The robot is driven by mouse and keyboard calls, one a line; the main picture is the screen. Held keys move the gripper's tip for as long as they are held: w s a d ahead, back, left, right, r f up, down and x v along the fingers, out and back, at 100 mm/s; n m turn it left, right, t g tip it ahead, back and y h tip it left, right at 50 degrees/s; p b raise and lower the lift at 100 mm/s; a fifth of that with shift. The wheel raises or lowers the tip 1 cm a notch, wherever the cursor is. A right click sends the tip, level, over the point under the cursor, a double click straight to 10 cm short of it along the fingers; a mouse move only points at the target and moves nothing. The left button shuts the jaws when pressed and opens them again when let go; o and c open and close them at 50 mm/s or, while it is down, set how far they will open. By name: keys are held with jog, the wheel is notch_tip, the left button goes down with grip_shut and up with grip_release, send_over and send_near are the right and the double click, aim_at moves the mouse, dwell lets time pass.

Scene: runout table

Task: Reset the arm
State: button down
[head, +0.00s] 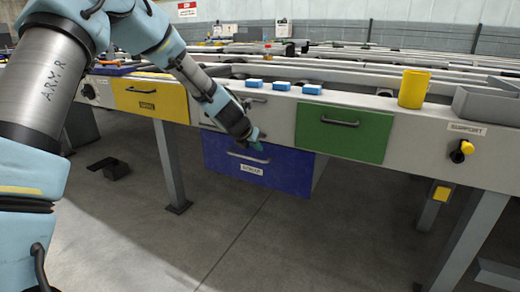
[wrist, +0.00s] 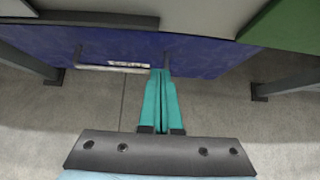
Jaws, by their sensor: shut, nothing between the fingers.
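My gripper (head: 258,141) is at the end of my arm, in front of the long table, by the upper edge of the blue drawer (head: 280,172). In the wrist view its two teal fingers (wrist: 161,78) are together with nothing between them. They point toward the blue drawer front (wrist: 110,50), close to the right end of its handle (wrist: 115,67). I cannot tell whether the fingertips touch the drawer. The blue drawer stands out from the table front, with its grey side wall showing at the right.
A yellow drawer (head: 150,98) and a green drawer (head: 343,131) flank the blue one and look shut. Several blue blocks (head: 283,87) and a yellow cup (head: 413,88) stand on the table top. Table legs (head: 172,165) rise from the floor, which is mostly clear in front.

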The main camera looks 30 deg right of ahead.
jog(key=v, duration=0.7)
jog(key=shift+a, duration=0.2)
jog(key=a+f+m+y, duration=0.1)
jog(key=a+m+y, duration=0.3)
jog(key=a+m, duration=1.4)
jog(key=s+a+m+g+y, duration=0.1)
jog(key=s+a+m+y, duration=0.3)
jog(key=a, duration=1)
jog(key=s+a+m+g+h, duration=0.15)
jog(key=s+a, duration=0.45)
jog(key=a, duration=0.7)
notch_tip(320, 180, up, 26)
jog(key=m+y+p, duration=0.1)
jog(key=p, duration=2.5)
jog(key=shift+s+a+f, duration=0.2)
jog(key=shift+a+f, duration=0.05)
jog(key=shift+a, duration=0.15)
jog(key=shift+m, duration=0.25)
